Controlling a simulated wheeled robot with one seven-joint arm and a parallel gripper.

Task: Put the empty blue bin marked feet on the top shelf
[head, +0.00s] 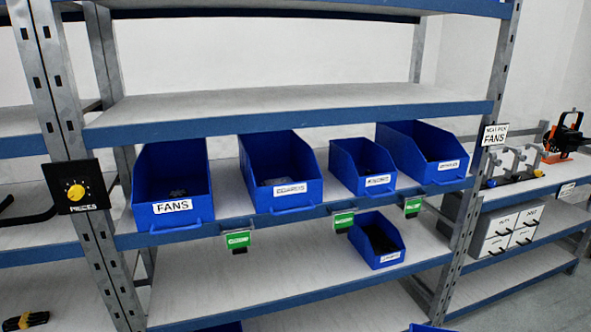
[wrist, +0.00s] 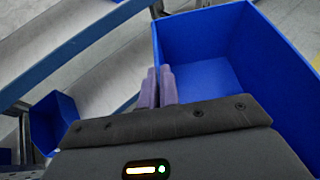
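In the wrist view my gripper (wrist: 157,87) has its two purple fingers close together on either side of the near-left wall of an open blue bin (wrist: 215,45). The bin's inside looks empty, and no label shows on it. In the head view only a sliver of blue (head: 430,328) shows at the bottom edge, perhaps this bin; my gripper is not seen there. The rack's upper shelf (head: 290,108) is a bare grey board with a blue front beam. Another shelf (head: 300,12) is cut by the top edge, its upper surface hidden.
Below the bare shelf stand blue bins, including one marked FANS (head: 172,222). A smaller bin (head: 378,255) stands one level lower. Steel uprights (head: 75,170) bound the bay. A black box with a yellow knob (head: 77,187) is on the left upright. A sign (head: 494,135) is on the right.

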